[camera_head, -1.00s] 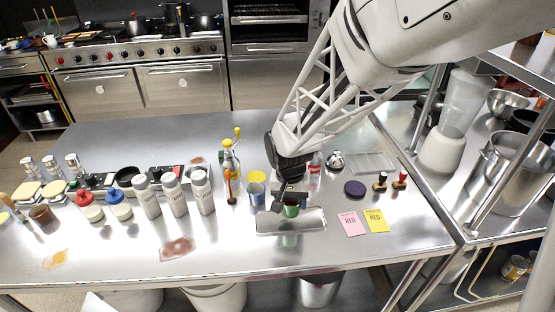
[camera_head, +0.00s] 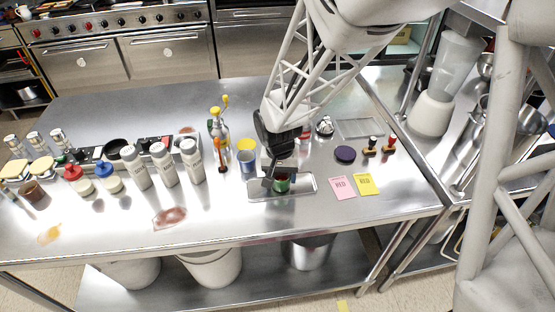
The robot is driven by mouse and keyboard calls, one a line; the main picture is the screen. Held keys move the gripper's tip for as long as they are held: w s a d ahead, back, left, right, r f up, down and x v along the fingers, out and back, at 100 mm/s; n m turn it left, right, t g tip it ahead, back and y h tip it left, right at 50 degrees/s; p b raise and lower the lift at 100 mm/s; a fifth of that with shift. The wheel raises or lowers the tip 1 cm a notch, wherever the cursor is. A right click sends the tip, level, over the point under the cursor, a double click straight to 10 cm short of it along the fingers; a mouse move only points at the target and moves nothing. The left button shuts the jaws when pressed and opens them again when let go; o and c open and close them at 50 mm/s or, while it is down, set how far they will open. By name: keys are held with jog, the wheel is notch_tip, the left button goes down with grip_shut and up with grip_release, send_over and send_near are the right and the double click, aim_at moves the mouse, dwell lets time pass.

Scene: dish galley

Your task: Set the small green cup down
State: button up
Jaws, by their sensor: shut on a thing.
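The small green cup (camera_head: 281,184) is at the metal tray (camera_head: 257,193) near the front middle of the steel table. My gripper (camera_head: 279,178) is over the cup from above and is shut on it. The black fingers and wrist hide the cup's upper part. The cup looks upright over the tray's floor; I cannot tell whether its base touches the tray.
A blue cup (camera_head: 248,162) and a yellow cup (camera_head: 246,144) stand just behind the tray. Pink (camera_head: 342,187) and yellow (camera_head: 365,184) cards marked RED lie to the right. Three grey bottles (camera_head: 163,164) stand left.

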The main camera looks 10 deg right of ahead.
jog(key=shift+f, duration=0.15)
jog(key=o, duration=1)
jog(key=shift+o, duration=0.2)
notch_tip(320, 180, up, 12)
jog(key=shift+a+r, duration=0.2)
jog(key=shift+a, duration=0.15)
jog(key=s+d+r+n+t, duration=0.1)
jog(key=s+d+r, duration=0.3)
jog(key=s, duration=0.6)
jog(key=s+d+r+n+t, duration=0.1)
jog(key=s+d+r, duration=0.4)
jog(key=s, duration=0.5)
jog(key=shift+r+n+t+y, duration=0.3)
jog(key=shift+r+n+t, duration=0.1)
jog(key=shift+r, duration=0.05)
